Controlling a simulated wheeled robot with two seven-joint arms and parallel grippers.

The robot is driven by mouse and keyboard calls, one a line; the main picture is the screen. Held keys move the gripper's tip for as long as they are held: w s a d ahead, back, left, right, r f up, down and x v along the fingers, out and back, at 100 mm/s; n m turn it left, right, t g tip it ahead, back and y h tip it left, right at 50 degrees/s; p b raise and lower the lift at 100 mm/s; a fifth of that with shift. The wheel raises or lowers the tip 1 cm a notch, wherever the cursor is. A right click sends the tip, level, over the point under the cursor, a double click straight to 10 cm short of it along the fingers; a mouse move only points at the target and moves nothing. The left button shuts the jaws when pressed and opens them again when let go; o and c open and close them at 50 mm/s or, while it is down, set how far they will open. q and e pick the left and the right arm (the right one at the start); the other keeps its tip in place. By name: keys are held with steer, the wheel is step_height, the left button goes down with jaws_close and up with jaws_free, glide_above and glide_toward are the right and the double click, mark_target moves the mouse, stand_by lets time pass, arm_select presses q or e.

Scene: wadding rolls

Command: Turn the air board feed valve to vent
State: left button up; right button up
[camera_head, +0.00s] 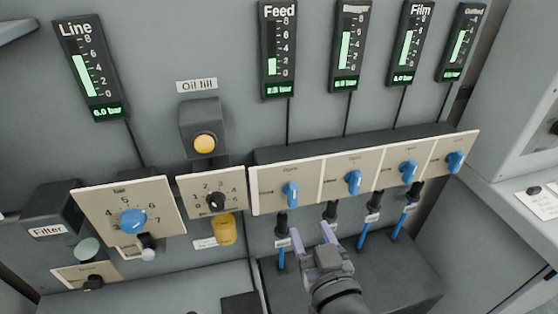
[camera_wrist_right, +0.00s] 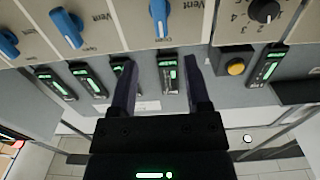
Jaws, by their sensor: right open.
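The air board (camera_head: 262,198) is a cream strip with a row of blue valve knobs. The feed valve (camera_head: 290,193) is the leftmost blue knob, below the Feed gauge (camera_head: 279,50); its handle stands about upright. In the right wrist view the feed valve (camera_wrist_right: 160,14) is at the top edge, partly cut off, with a "Vent" mark to its right. My right gripper (camera_head: 312,235) is open and empty, below the board and slightly right of the feed valve, apart from it. In the wrist view its fingers (camera_wrist_right: 161,68) point up toward the board. My left gripper is not in view.
Right of the feed valve are other blue knobs (camera_head: 354,181). Left are the oil dial (camera_head: 215,201), the yellow oil fill button (camera_head: 205,143) and the line regulator (camera_head: 133,221). Blue hoses (camera_head: 363,236) hang below the board near my gripper. A grey cabinet (camera_head: 520,90) stands right.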

mark_target(295, 194)
steer(key=b+x, duration=0.2)
steer(key=x, duration=0.6)
steer(key=shift+w+a+r, duration=0.15)
steer(key=shift+w, duration=0.2)
steer(key=shift+w+a+r, duration=0.1)
steer(key=shift+w, duration=0.2)
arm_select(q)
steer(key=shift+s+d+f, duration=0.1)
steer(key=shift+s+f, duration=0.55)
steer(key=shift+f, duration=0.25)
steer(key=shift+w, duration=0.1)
arm_select(e)
jaws_close()
